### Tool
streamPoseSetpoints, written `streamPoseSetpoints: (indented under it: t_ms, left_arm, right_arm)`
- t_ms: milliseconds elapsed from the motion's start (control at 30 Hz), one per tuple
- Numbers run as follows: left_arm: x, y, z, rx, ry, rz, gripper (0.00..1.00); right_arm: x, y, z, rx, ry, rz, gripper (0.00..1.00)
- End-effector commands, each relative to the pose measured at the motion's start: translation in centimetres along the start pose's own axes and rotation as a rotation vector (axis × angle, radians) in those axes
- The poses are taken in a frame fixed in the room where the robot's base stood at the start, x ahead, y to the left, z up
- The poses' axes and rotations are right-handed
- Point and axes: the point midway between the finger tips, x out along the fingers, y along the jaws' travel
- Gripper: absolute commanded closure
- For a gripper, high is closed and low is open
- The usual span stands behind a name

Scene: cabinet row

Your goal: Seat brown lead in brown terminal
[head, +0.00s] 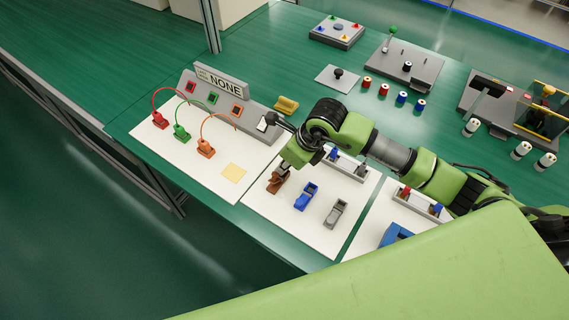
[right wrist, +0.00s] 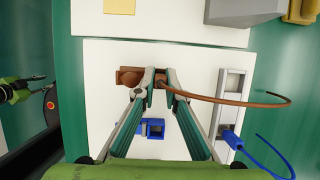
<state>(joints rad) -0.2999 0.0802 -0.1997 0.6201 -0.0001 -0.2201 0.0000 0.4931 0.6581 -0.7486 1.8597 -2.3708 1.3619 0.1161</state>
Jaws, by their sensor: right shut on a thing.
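The brown terminal (head: 275,186) sits on the middle white mat, left of the blue one. It also shows in the right wrist view (right wrist: 130,76). My right gripper (head: 283,172) is low over it; in the right wrist view its fingertips (right wrist: 155,79) are shut on the brown lead (right wrist: 230,102), close against the terminal's right side. The lead's cable loops to the right and curves back. The fingers hide the lead's tip, so I cannot tell how far it is inside the terminal.
A blue terminal (head: 306,196) and a grey terminal (head: 336,212) stand right of the brown one. A grey lead rack (right wrist: 237,88) with a blue lead (right wrist: 233,140) is behind them. The left mat holds red, green (head: 181,133) and orange (head: 206,148) terminals with cables.

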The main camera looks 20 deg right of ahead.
Motion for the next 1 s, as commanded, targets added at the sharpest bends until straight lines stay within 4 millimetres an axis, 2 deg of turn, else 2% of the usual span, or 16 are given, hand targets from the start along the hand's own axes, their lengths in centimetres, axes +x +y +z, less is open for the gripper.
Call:
streamPoseSetpoints:
  t_ms: [267,300,367,400,767,867,1000]
  left_arm:
    - [0.8,0.0,0.1,0.000,0.000,0.000,0.70]
    - [0.8,0.0,0.1,0.001,0.000,0.000,0.70]
    - [0.7,0.0,0.1,0.001,0.000,0.000,0.70]
    - [0.7,0.0,0.1,0.001,0.000,0.000,0.70]
    - [0.7,-0.1,0.2,0.000,-0.002,-0.001,0.70]
    - [0.7,-0.1,0.2,0.000,-0.001,-0.001,0.70]
    - [0.7,0.0,0.1,0.000,-0.001,0.000,0.70]
  right_arm:
    - [0.8,0.0,-0.3,0.000,0.000,0.000,1.00]
    - [0.8,0.0,-0.3,0.000,-0.001,0.000,0.87]
    - [0.7,0.0,-0.3,0.000,0.000,0.000,0.71]
    - [0.7,0.0,-0.3,0.000,0.000,0.000,0.70]
    - [0.4,0.0,-0.2,0.000,-0.001,0.000,0.70]
    - [-0.7,-0.1,-0.1,0.000,-0.003,-0.002,0.70]
    - [-3.4,-0.2,-0.2,-0.002,-0.003,-0.003,0.70]
